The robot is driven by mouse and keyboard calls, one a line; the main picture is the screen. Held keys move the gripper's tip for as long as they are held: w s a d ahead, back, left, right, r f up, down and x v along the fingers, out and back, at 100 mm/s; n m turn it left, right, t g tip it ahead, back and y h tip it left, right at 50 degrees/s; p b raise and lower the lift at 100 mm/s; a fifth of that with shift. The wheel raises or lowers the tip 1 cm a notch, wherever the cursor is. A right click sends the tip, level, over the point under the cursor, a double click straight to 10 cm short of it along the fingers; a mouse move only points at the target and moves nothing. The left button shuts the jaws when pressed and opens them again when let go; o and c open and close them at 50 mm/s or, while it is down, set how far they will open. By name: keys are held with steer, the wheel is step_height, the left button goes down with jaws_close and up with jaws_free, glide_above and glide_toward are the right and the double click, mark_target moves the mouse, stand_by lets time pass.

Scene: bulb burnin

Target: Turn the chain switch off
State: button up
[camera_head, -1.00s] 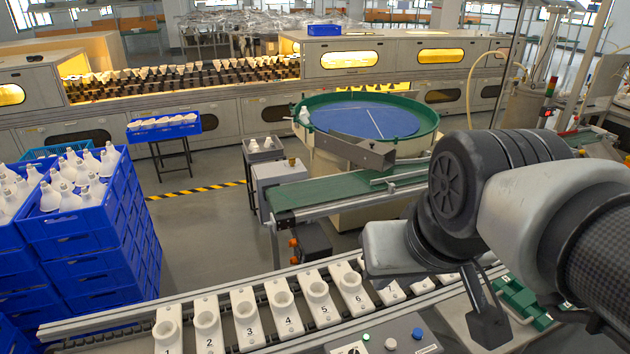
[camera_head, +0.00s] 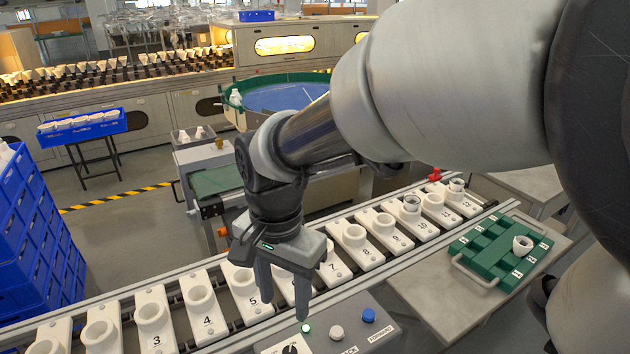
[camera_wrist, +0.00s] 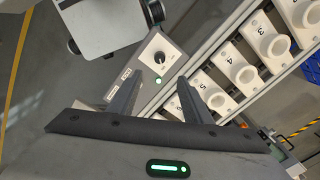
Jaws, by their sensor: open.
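The chain switch appears to be the black rotary knob (camera_head: 290,350) on the grey control box (camera_head: 385,330), cut off at the bottom edge of the head view. My gripper (camera_head: 285,309) points down above the left end of the box, open and empty. In the wrist view the fingertips of my gripper (camera_wrist: 158,76) lie either side of a lit green button, with the knob just beyond them. I see no contact with the knob.
Beside the knob are the green button (camera_head: 306,328), a white button (camera_head: 336,332) and a blue button (camera_head: 368,314). Numbered white sockets (camera_head: 205,307) run along the conveyor behind the box. A green tray (camera_head: 500,247) stands on the bench at right.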

mark_target(289, 353)
step_height(289, 353, down, 16)
steer(key=b, duration=0.4)
steer(key=shift+b, duration=0.4)
steer(key=c, duration=1.1)
steer(key=shift+o, duration=0.2)
